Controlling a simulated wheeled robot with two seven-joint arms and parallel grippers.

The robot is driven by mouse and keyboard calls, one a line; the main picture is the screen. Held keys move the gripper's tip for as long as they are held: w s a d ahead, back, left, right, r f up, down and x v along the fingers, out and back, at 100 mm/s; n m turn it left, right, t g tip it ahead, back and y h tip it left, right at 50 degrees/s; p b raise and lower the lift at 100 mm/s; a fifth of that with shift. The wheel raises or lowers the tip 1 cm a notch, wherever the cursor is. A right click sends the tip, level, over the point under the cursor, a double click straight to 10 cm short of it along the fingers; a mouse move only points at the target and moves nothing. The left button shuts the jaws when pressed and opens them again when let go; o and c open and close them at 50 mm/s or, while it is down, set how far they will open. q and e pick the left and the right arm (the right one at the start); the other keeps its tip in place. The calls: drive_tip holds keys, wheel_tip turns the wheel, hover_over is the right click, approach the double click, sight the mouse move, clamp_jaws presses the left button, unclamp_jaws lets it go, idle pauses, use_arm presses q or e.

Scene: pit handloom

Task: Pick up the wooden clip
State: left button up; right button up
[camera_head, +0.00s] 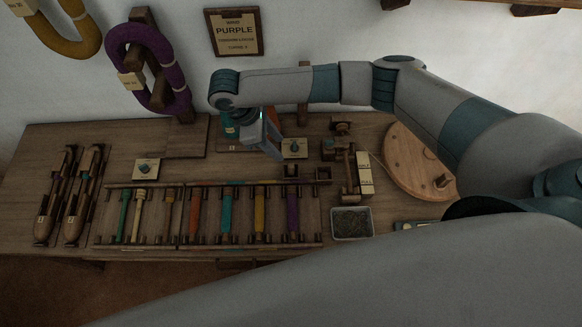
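My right gripper (268,144) hangs over the back middle of the wooden bench, pointing down, with its arm reaching in from the right. It is seen from above and behind, so its fingertips and any gap between them are not clear. I cannot single out the wooden clip with certainty. Two small dark wooden pieces, one (291,171) and another (323,173), sit just in front and to the right of the gripper, apart from it. The gripper and wrist hide part of the bench beneath them. My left gripper is not in view.
A rack (210,242) of several coloured bobbins spans the front middle. Two wooden shuttles, including one (84,195), lie at the left. A grey tray (351,223), a wooden winder (349,170) and a round board (412,165) stand right. A purple yarn hank (116,45) hangs behind.

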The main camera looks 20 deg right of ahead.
drive_tip(key=p, duration=0.2)
hover_over(291, 166)
drive_tip(key=a, duration=0.1)
wheel_tip(291, 166, down, 6)
drive_tip(key=f, duration=0.1)
drive_tip(key=shift+w+f, duration=0.3)
drive_tip(key=shift+f, duration=0.05)
drive_tip(key=shift+f, duration=0.1)
drive_tip(key=shift+f+p, duration=0.5)
drive_tip(key=shift+f, duration=0.05)
drive_tip(key=p+x, duration=0.1)
drive_tip(key=x, duration=0.2)
drive_tip(key=shift+a, duration=0.2)
drive_tip(key=shift+s+d+f, duration=0.1)
drive_tip(key=shift+d+f, duration=0.1)
drive_tip(key=shift+f, duration=0.3)
clamp_jaws()
